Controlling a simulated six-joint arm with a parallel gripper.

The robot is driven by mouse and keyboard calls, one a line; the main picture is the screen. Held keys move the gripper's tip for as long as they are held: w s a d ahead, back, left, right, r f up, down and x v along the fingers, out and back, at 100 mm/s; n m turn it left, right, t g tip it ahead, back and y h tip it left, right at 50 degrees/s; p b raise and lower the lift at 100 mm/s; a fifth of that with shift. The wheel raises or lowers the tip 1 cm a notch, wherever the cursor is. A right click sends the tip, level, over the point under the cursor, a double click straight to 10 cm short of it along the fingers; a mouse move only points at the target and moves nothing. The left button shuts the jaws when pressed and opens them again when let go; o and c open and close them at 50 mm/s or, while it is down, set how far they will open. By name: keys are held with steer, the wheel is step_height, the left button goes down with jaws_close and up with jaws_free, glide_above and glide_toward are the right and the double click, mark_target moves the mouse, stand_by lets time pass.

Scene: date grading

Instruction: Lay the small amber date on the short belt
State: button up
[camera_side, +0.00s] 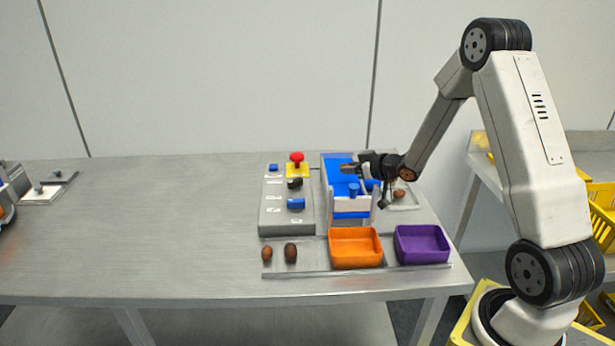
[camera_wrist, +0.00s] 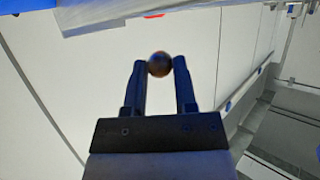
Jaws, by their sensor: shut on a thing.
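My gripper (camera_side: 348,169) is above the short belt, reaching in from the right in the side view. In the wrist view its two dark fingers (camera_wrist: 160,68) are shut on a small round date (camera_wrist: 159,63). The date looks dark brown with a lighter side, so I cannot confirm its amber colour. In the side view the held date is too small to make out. The short belt (camera_side: 334,163) is blue, in a pale frame, and partly hidden by my gripper. I cannot tell the gap between date and belt.
A grey control box (camera_side: 270,218) with a red button (camera_side: 297,158) stands left of the belt. An orange bin (camera_side: 355,262) and a purple bin (camera_side: 422,258) stand in front. Two brown dates (camera_side: 291,253) lie front left; another (camera_side: 399,194) lies right of the belt.

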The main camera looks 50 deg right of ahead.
steer(key=shift+w+d+f, duration=0.1)
steer(key=shift+w+f, duration=0.2)
steer(key=shift+f, duration=1.5)
steer(key=shift+f, duration=0.1)
steer(key=o, duration=0.9)
steer(key=shift+c, duration=0.2)
steer(key=v, duration=1.2)
